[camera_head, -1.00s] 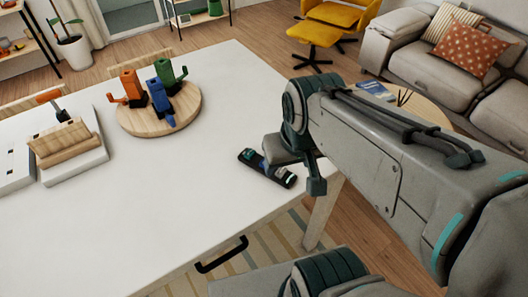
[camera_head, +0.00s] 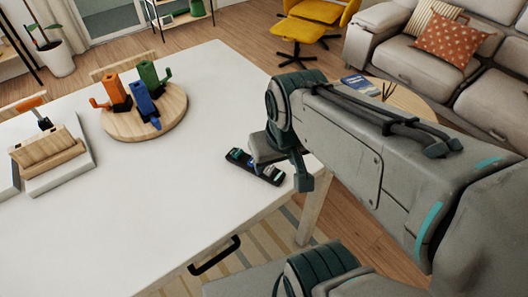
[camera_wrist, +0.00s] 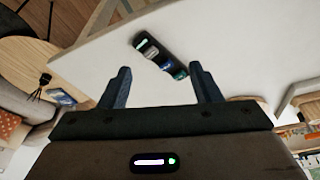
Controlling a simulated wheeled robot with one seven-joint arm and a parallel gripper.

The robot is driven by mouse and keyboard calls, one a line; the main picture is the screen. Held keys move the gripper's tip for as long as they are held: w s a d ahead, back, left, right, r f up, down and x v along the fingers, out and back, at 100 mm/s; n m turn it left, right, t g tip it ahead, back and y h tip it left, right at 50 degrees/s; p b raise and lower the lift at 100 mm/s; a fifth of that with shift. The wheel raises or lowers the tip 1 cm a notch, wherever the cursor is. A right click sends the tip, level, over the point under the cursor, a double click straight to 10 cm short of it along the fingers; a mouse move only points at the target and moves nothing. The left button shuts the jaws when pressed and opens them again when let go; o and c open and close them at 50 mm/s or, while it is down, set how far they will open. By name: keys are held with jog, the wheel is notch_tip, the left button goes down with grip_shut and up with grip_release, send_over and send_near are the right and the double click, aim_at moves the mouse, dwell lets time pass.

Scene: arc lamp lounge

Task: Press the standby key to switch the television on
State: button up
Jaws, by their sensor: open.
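A black key strip (camera_head: 233,156) lies on the white table near its right edge. In the wrist view, the strip (camera_wrist: 160,56) carries a row of coloured keys, with a pale green-white one at its upper left end, then grey, blue and green. Which key is standby cannot be told. My gripper (camera_wrist: 160,69) is open and empty, its two dark fingers apart, with the strip seen beyond and between the tips. In the head view, my gripper (camera_head: 284,166) is close to the strip and hides part of it. Contact cannot be told. No television is in view.
A round wooden board (camera_head: 172,122) holds orange, blue and green blocky objects on the table (camera_head: 150,210). A wooden piece on a white base (camera_head: 60,172) is at the left. The table's middle and front are clear. A sofa (camera_head: 400,50) stands beyond.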

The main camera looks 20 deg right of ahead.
grip_shut()
dwell(1.5)
